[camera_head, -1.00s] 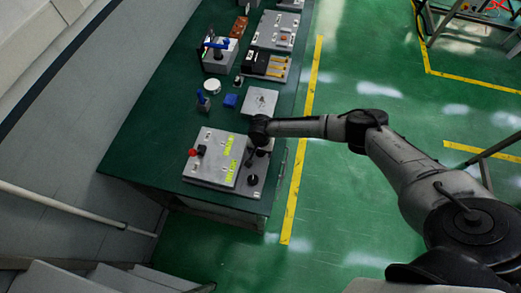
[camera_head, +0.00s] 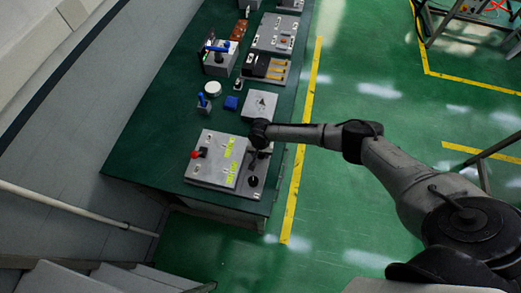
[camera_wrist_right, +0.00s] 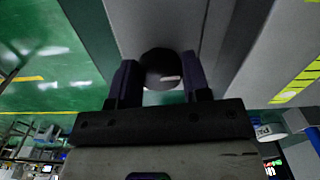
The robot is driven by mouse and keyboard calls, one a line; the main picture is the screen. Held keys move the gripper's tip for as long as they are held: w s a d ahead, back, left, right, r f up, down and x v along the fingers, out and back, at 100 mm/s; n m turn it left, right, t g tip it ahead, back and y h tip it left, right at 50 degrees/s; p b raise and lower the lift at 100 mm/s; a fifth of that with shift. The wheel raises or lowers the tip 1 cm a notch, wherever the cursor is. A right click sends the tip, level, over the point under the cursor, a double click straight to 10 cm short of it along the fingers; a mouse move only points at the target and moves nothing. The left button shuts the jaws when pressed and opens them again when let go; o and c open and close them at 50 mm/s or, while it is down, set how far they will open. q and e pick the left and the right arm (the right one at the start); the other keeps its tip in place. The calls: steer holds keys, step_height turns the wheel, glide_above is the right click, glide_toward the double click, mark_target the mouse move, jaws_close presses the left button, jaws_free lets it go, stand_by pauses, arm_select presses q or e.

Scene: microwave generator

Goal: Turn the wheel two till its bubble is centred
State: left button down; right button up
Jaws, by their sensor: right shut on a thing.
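A grey panel box (camera_head: 215,165) lies near the front end of the green bench. It has a red knob (camera_head: 198,153) on its left and yellow-green strips (camera_head: 229,145) on top. A black wheel knob (camera_head: 252,181) sits free at its lower right. My right gripper (camera_wrist_right: 160,74) is shut on another dark round knob (camera_wrist_right: 158,62), seen between its fingers in the right wrist view. In the head view my wrist hides most of this held knob. Which wheel is two is not readable. The bubbles are too small to make out. My left gripper is not in view.
Behind the box on the bench (camera_head: 150,150) stand a blue block (camera_head: 231,103), a white round piece (camera_head: 212,86), a blue-topped piece (camera_head: 203,101) and a grey plate (camera_head: 260,105). Several devices stand farther back. The green floor right of the bench is open.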

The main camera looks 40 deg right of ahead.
steer(key=shift+s+a+r+n+p, duration=0.1)
steer(key=shift+r+n+p, duration=0.15)
steer(key=shift+n+p, duration=0.6)
steer(key=shift+f+n+p, duration=0.1)
steer(key=shift+n+p, duration=0.2)
steer(key=shift+n, duration=0.15)
steer(key=n, duration=0.3)
steer(key=shift+f+n, duration=0.1)
steer(key=shift+n, duration=0.2)
steer(key=n, duration=0.4)
steer(key=shift+n+p, duration=0.3)
steer(key=shift+p, duration=0.05)
steer(key=n, duration=0.3)
steer(key=shift+n, duration=0.3)
steer(key=n, duration=0.3)
steer(key=shift+n, duration=0.3)
steer(key=n+b, duration=0.1)
steer(key=n, duration=0.2)
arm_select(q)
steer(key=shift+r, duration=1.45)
arm_select(e)
steer(key=shift+n, duration=1.1)
